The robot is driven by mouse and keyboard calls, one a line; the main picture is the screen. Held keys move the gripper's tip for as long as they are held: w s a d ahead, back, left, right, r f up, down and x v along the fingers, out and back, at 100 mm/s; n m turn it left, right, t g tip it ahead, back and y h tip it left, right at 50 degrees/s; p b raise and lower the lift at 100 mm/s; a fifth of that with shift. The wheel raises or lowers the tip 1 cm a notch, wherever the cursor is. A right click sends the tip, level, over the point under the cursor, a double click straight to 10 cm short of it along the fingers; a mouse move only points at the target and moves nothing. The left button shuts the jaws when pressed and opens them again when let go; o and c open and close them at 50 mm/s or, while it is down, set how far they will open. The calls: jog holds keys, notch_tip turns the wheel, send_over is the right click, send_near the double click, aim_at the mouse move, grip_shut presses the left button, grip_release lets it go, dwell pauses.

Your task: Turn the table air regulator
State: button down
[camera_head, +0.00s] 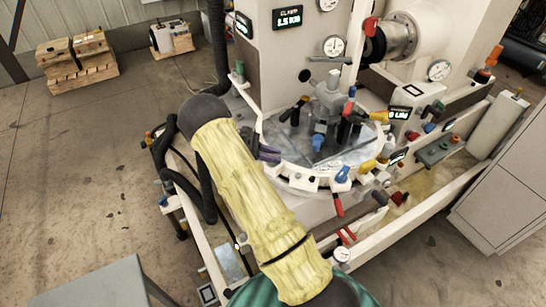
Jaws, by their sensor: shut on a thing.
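My arm in its yellow sleeve crosses the middle of the head view, rising from the bottom to a dark joint at upper left. My gripper does not show; the end of my arm is hidden behind the sleeve. The machine's round table (318,149) stands right of my arm. I cannot tell which part is the table air regulator, and it may be hidden behind my arm. A blue knob (342,173) and a red handle (338,204) sit at the table's front rim. Dark purple prongs (268,153) show beside the sleeve at the table's left.
A small gauge (342,254) sits low on the machine's front rail. A display (397,157) and coloured knobs stand right of the table. Black hoses run at left. A grey cabinet (505,190) stands at right, a grey surface (92,284) at lower left.

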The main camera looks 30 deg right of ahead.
jog(key=shift+m+g+y+b, duration=0.3)
jog(key=shift+m+g+y, duration=0.2)
jog(key=shift+m+g, duration=0.45)
jog(key=c, duration=1.3)
grip_release()
